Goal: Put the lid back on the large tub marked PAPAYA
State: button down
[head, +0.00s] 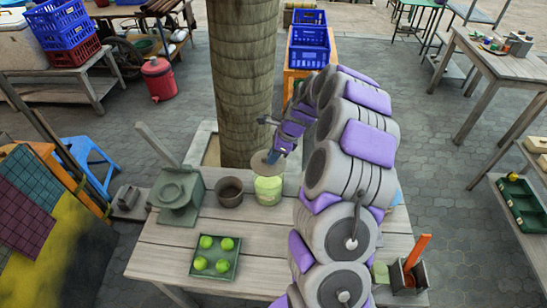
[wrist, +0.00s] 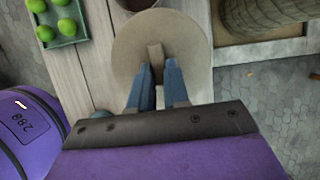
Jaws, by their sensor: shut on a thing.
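My gripper (head: 272,157) is shut on the raised handle of a round, flat, beige lid (head: 262,168). In the wrist view my gripper's blue fingers (wrist: 156,66) pinch the handle, and the lid (wrist: 185,50) spreads out around it. A pale green tub (head: 268,190) stands upright on the wooden table, just below the lid. No marking can be read on it. The lid looks slightly above the tub; I cannot tell whether they touch.
A dark round pot (head: 230,191) stands close left of the tub, with a grey-green scale-like object (head: 178,196) further left. A green tray (head: 216,273) with several green fruits lies nearer. A thick trunk (head: 243,80) rises behind the tub. The wooden table (head: 280,238) is clear in front.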

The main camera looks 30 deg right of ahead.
aim_at(273, 167)
jog(key=f+b, duration=0.3)
jog(key=shift+a+f, duration=0.2)
jog(key=shift+d+f+p, duration=0.1)
jog(key=shift+f+p, duration=0.4)
jog(key=shift+f, duration=0.6)
jog(key=shift+r+p, duration=0.2)
jog(key=shift+p, duration=0.95)
dwell(0.4)
jog(key=shift+f+p, duration=0.25)
jog(key=shift+p, duration=1.1)
dwell(1.4)
dwell(0.3)
jog(key=c, duration=0.5)
grip_release()
jog(key=shift+c, duration=0.2)
